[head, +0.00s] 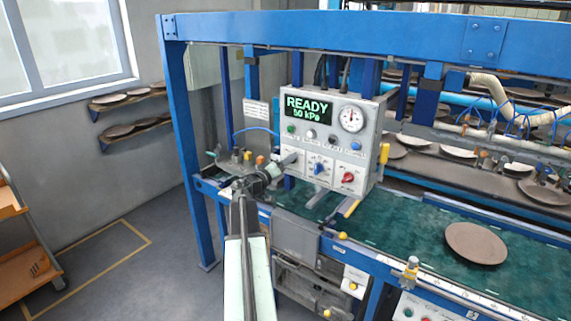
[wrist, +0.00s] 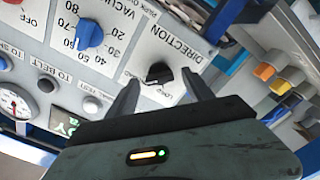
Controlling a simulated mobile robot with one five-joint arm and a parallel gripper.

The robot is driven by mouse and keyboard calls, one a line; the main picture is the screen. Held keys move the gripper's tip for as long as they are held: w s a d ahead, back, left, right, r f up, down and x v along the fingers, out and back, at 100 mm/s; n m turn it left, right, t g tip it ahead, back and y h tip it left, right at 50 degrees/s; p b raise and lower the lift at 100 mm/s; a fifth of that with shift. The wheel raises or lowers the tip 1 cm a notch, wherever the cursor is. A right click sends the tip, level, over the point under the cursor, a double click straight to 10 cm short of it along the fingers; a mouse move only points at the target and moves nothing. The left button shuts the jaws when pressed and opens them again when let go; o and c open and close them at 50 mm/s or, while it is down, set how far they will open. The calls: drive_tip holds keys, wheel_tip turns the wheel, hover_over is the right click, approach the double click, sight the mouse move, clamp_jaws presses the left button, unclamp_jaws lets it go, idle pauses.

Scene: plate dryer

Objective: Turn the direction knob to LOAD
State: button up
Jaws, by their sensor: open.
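The direction knob (wrist: 159,72) is small and black, on a white plate lettered DIRECTION, in the middle of the wrist view. Small position labels show beside it, partly hidden by my gripper; I cannot tell for sure which one it points to. My gripper (wrist: 160,80) is open, with one finger on each side of the knob. I cannot tell whether the fingers touch it. In the head view my gripper (head: 284,162) is at the lower left of the grey control box (head: 345,108) and hides the knob there.
The box carries a blue vacuum knob (head: 319,168), a red knob (head: 347,177), a gauge (head: 352,118) and a display (head: 309,109) reading READY, 50 kPa. Several coloured parts (wrist: 279,87) stand beside the box. A brown plate (head: 476,243) lies on the green belt (head: 420,225).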

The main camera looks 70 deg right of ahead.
clamp_jaws()
drive_tip(key=shift+n, duration=0.3)
drive_tip(key=shift+f+n, duration=0.2)
drive_tip(key=shift+n, duration=8.4)
unclamp_jaws()
